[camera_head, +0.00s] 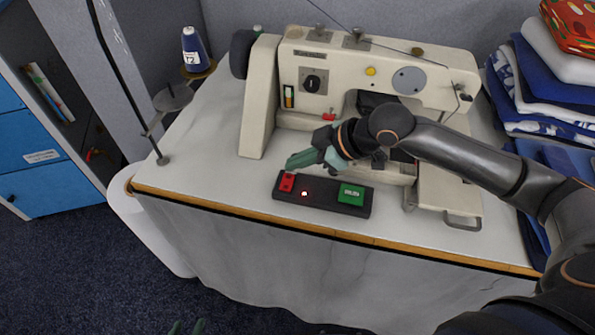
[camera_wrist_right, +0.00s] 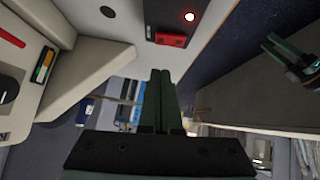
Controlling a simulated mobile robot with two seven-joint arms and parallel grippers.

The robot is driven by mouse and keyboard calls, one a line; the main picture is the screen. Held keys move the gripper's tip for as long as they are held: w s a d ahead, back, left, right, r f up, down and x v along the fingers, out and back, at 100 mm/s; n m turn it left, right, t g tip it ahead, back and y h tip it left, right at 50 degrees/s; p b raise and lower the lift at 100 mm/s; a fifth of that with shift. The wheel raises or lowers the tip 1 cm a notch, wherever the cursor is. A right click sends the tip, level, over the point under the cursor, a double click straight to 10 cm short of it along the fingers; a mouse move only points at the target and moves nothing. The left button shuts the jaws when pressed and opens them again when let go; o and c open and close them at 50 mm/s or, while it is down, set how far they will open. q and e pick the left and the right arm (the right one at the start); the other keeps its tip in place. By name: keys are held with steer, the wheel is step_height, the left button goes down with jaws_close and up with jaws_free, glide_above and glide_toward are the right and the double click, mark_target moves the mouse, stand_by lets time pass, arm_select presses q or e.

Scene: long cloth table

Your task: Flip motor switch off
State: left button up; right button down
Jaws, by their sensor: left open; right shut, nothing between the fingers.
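A black switch box (camera_head: 328,203) lies near the front edge of the table, before a cream sewing machine (camera_head: 340,62). My left gripper (camera_head: 187,327) is open, low at the bottom edge.
The wood-edged white table (camera_head: 215,150) is clear to the left of the switch box. A thread spool (camera_head: 193,50) and its stand are at the back left. Folded cloths (camera_head: 555,80) are stacked at right. Blue drawers (camera_head: 40,165) stand at far left.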

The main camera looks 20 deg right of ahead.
mark_target(283, 182)
steer(key=shift+w+d+f, duration=0.1)
steer(key=shift+f, duration=0.95)
steer(key=shift+w+f, duration=0.1)
steer(key=shift+f, duration=0.9)
steer(key=shift+w+p, duration=0.1)
steer(key=shift+p, duration=0.3)
steer(key=shift+f, duration=0.2)
steer(key=shift+s+a+r+p, duration=0.15)
steer(key=shift+s+a+p, duration=0.2)
steer(key=shift+s+p, duration=0.2)
steer(key=shift+s, duration=0.15)
